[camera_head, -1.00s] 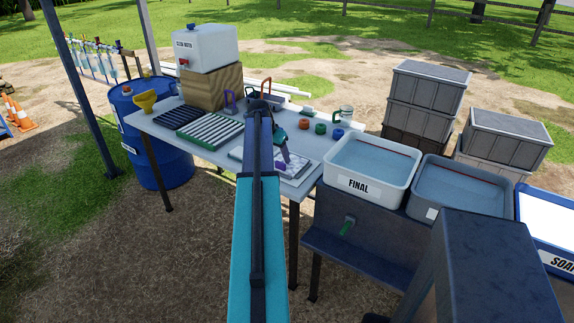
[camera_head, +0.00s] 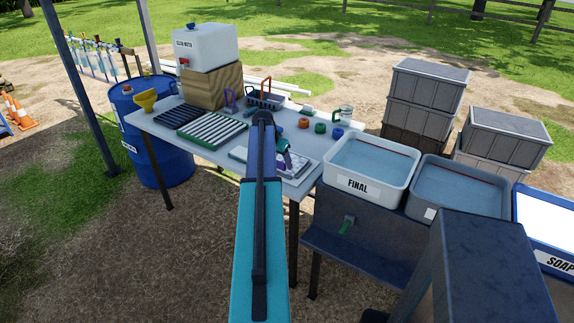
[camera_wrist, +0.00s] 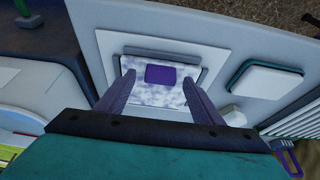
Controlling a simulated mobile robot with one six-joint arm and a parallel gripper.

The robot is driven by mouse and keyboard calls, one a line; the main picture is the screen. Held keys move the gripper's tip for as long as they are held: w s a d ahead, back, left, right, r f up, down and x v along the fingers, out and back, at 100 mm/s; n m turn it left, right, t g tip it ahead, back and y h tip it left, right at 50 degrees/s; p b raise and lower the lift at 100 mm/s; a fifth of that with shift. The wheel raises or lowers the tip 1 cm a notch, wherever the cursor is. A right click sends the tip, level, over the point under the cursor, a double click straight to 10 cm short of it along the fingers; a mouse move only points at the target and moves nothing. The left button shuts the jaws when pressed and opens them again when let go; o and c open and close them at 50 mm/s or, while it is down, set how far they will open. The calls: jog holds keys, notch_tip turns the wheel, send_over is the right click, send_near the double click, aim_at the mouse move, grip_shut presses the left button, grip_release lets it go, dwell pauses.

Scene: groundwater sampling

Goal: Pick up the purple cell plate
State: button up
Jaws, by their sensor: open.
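The purple cell plate (camera_wrist: 160,75) is a small flat purple square in the wrist view. It lies on a white-and-grey marbled pad (camera_wrist: 145,93) with a grey bar along its far edge, set on a white board (camera_wrist: 215,37). My gripper (camera_wrist: 158,78) is open, its two fingers apart on the left and right of the purple plate, with nothing held. I cannot tell the exact height of the fingertips above the pad. In the head view my gripper (camera_head: 287,163) is over the board at the table's near right end, and the plate is hard to make out there.
A white block with a teal rim (camera_wrist: 263,82) sits right of the board in the wrist view. Orange (camera_head: 303,123), green (camera_head: 320,128) and blue (camera_head: 337,133) round pieces stand behind the board. Slotted racks (camera_head: 213,131) lie left. The FINAL basin (camera_head: 367,191) stands to the right.

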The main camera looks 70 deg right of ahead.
jog(key=c, duration=1.5)
jog(key=shift+r, duration=0.1)
notch_tip(320, 180, up, 10)
jog(key=b, duration=0.2)
notch_tip(320, 180, up, 12)
jog(key=p, duration=0.6)
dwell(0.9)
jog(key=shift+w, duration=0.1)
